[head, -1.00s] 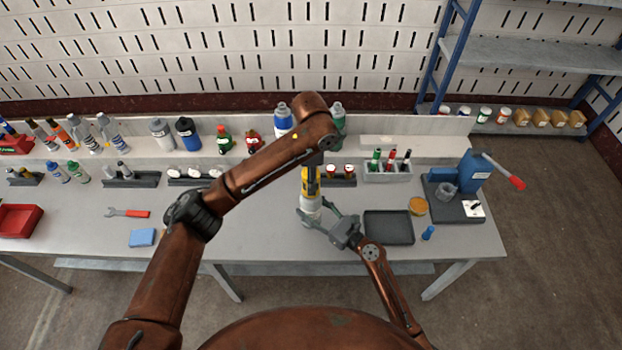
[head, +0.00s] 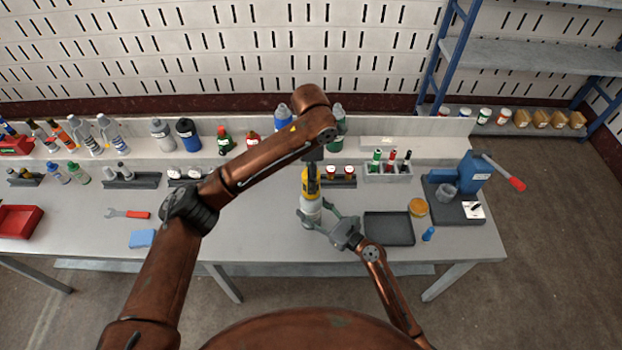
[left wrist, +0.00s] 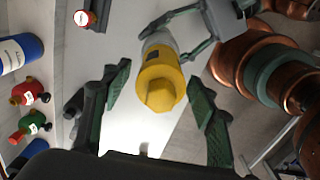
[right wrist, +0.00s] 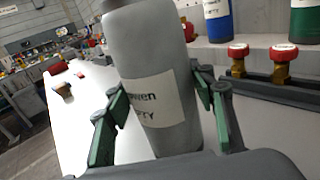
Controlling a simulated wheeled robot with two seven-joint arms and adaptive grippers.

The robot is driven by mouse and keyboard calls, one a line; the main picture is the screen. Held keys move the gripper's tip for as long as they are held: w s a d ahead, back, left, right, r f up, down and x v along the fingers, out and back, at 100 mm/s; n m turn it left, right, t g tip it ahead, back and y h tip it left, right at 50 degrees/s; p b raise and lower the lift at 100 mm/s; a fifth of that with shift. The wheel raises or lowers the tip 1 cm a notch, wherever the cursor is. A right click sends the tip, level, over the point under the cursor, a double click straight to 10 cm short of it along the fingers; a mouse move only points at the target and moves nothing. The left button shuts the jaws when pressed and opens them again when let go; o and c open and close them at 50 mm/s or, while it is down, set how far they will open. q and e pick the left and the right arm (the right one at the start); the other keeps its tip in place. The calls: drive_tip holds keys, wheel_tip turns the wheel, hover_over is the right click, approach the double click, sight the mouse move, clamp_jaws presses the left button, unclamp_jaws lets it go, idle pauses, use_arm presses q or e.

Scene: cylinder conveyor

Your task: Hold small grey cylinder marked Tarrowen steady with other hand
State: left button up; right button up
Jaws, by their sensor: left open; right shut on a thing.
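The small grey cylinder (head: 311,209) stands upright near the front middle of the bench. Its white label, partly readable as "…wen", faces the right wrist camera (right wrist: 160,102). A yellow hex-topped part (left wrist: 160,82) sits at its top end. My right gripper (head: 322,213) is shut on the grey cylinder from the right, one finger on each side in the right wrist view. My left gripper (left wrist: 158,85) is above, pointing down, open, with its fingers on either side of the yellow part and apart from it. In the head view my left forearm partly hides this gripper.
A dark tray (head: 389,229), a small blue item (head: 428,234) and a blue press with a red handle (head: 472,172) stand to the right. A blue sponge (head: 142,238) and a wrench (head: 128,213) lie left. Bottles line the back shelf.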

use_arm(q)
drive_tip(key=m, duration=0.3)
drive_tip(key=shift+r, duration=0.1)
drive_tip(key=m, duration=0.3)
drive_tip(key=shift+m, duration=1.2)
drive_tip(key=m, duration=0.3)
drive_tip(key=shift+m, duration=0.3)
drive_tip(key=shift+m, duration=0.6)
drive_tip(key=m, duration=0.4)
drive_tip(key=shift+m, duration=0.4)
